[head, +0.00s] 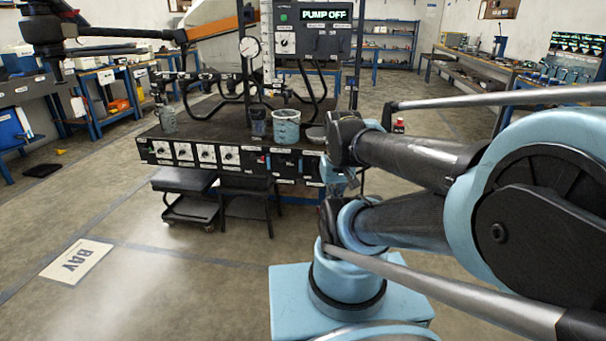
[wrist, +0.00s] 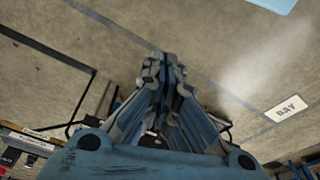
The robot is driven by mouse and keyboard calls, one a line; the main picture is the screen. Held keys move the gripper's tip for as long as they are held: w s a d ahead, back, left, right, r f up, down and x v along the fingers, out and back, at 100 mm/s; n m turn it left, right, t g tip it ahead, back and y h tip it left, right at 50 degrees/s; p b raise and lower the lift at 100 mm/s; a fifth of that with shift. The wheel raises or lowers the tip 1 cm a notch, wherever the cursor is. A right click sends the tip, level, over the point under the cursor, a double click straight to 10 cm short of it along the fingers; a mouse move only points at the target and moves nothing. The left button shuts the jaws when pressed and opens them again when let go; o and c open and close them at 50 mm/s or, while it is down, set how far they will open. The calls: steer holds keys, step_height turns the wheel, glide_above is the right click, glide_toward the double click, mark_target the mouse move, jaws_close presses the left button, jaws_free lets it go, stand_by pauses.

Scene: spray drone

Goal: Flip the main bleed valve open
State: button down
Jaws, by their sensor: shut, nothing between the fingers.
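In the head view, a black workbench (head: 215,130) stands ahead with a front panel (head: 185,153) of white knob plates and small labels. A black control box (head: 335,40) above it reads "PUMP OFF", with a round gauge (head: 250,46) at its left. Small fittings sit along a rail behind the bench top. I cannot tell which part is the main bleed valve. My gripper (wrist: 160,70) is shut and empty in the wrist view, its fingertips together over bare floor. In the head view, my arm reaches to the bench's right end and hides that part.
A blue measuring cup (head: 286,128) and a dark cup (head: 258,123) stand on the bench. A low black cart (head: 190,205) is under its left side. The floor mark "BAY" (head: 77,262) lies at front left, with open floor around it. Side benches line the walls.

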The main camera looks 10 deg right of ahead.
steer(key=w+r+n+h, duration=0.1)
steer(key=w+r+n, duration=0.15)
steer(key=w, duration=0.65)
steer(key=w+r+n+h, duration=0.15)
steer(key=w+n, duration=0.25)
steer(key=w, duration=0.5)
steer(key=w+r+n, duration=0.3)
steer(key=w, duration=0.6)
steer(key=w+a+f+n, duration=0.3)
steer(key=w+f, duration=0.3)
steer(key=w, duration=0.2)
steer(key=w+a+f+n+h, duration=0.1)
steer(key=w+a+f+n, duration=0.1)
steer(key=w+f, duration=0.4)
steer(key=w+a+f+n+h, duration=0.1)
steer(key=w+a+f+n, duration=0.2)
steer(key=w, duration=0.8)
step_height(320, 180, down, 3)
steer(key=shift+w+a+r+n, duration=0.1)
steer(key=shift+w+a+n, duration=0.25)
steer(key=shift+n, duration=0.4)
steer(key=shift+h, duration=0.25)
